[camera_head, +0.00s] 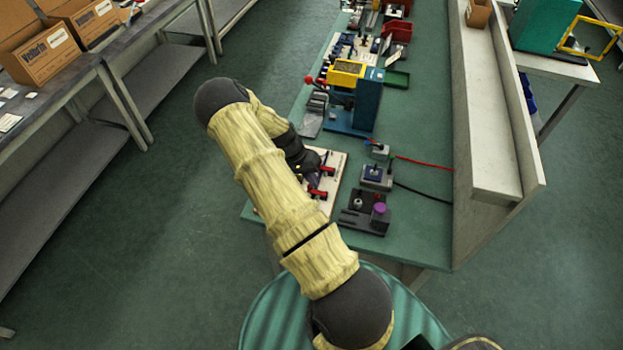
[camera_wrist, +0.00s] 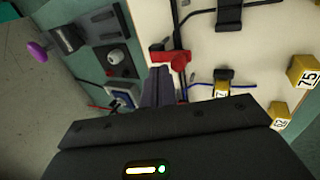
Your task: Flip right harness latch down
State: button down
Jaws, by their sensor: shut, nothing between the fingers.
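The cream harness board (camera_head: 336,160) lies on the green bench, partly hidden by my arm. Two red latches show on it in the head view, one farther (camera_head: 328,170) and one nearer (camera_head: 318,193). In the wrist view one red latch (camera_wrist: 172,60) shows just beyond my fingertips; I cannot tell which of the two it is. My gripper (camera_wrist: 158,72) is shut and empty, its fingers close beside this latch. I cannot tell whether they touch it. In the head view my gripper (camera_head: 313,180) is dark and low over the board.
Yellow numbered blocks (camera_wrist: 302,73) and a black clip (camera_wrist: 223,78) with a blue wire are on the board. A dark fixture with a purple knob (camera_head: 379,208) and a grey box (camera_head: 376,176) stand right of it. A blue press (camera_head: 367,98) stands behind.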

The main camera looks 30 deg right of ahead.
jog(key=shift+w, duration=0.15)
jog(key=shift+r, duration=0.15)
jog(key=shift+r+p, duration=0.3)
notch_tip(320, 180, up, 3)
jog(key=shift+r+p, duration=0.2)
jog(key=shift+p, duration=0.8)
jog(key=w+b+v, duration=0.1)
jog(key=b+v, duration=0.2)
jog(key=v, duration=0.6)
jog(key=shift+a+b, duration=0.4)
jog(key=shift+a, duration=0.05)
